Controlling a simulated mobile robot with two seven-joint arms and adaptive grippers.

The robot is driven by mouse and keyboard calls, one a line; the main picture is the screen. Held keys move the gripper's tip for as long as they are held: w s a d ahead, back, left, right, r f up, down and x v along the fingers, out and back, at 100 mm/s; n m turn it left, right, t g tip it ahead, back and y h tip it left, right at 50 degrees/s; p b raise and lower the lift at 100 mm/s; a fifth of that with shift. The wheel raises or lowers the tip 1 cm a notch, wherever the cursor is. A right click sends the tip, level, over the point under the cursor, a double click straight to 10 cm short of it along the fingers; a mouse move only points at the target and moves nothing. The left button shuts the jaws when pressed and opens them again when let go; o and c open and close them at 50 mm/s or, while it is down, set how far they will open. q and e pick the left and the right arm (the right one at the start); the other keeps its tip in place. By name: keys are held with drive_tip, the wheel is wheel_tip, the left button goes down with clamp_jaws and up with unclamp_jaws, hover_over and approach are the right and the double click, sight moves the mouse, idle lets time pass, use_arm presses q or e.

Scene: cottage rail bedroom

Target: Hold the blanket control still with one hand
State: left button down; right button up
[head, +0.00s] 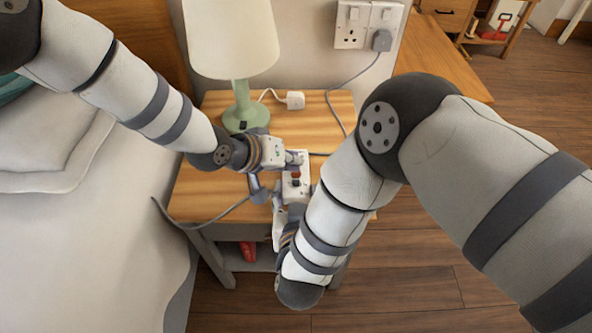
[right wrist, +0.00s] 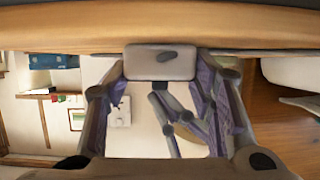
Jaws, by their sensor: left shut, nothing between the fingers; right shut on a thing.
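The blanket control (head: 296,184), a small white box with a red part and a dark part on its face, is at the nightstand's (head: 205,190) front. In the right wrist view its pale end (right wrist: 160,62) with a dark mark shows between my fingers. My right gripper (head: 279,192) is shut on the control from the front; my arm hides part of this grip. My left gripper (head: 292,160) is shut and empty, close to the control's far end. Whether it touches the control I cannot tell. In the right wrist view my left gripper (right wrist: 175,112) shows beyond the control.
A green lamp (head: 243,110) with a cream shade stands behind my left gripper. A white plug (head: 295,100) lies near the back. A grey cord (head: 205,226) hangs over the front left edge. A wall socket (head: 368,25) is behind. The bed (head: 80,240) is at left.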

use_arm(q)
drive_tip(key=shift+r, duration=0.55)
drive_tip(key=shift+r, duration=2.5)
use_arm(e)
drive_tip(key=o, duration=1.4)
drive_tip(key=shift+c, duration=0.2)
